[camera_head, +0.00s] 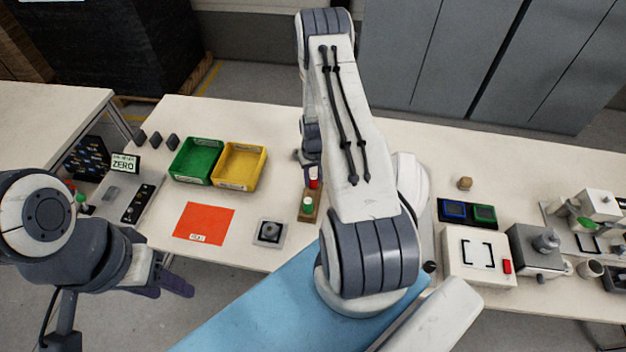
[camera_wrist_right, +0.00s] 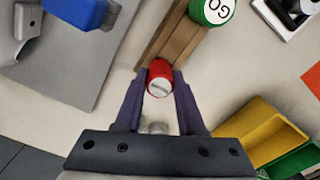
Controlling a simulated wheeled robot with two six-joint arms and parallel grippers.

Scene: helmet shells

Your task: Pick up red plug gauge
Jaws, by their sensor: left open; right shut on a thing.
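The red plug gauge (camera_wrist_right: 160,80) sits between the two dark fingers of my right gripper (camera_wrist_right: 159,88), which is shut on it. In the head view the red gauge (camera_head: 314,184) shows just left of my right arm, at the far end of the wooden stand (camera_head: 307,216). I cannot tell whether it is still seated there or slightly raised. A green plug gauge marked GO (camera_wrist_right: 212,9) stands on the same wooden stand (camera_wrist_right: 178,42). My left gripper (camera_head: 178,274) is open and empty off the table's front left edge.
Green (camera_head: 196,160) and yellow (camera_head: 240,166) bins stand left of the stand, with an orange-red sheet (camera_head: 204,223) before them. A small square fixture (camera_head: 269,233) lies near the front edge. My right arm hides the table's middle. Several devices occupy the right side.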

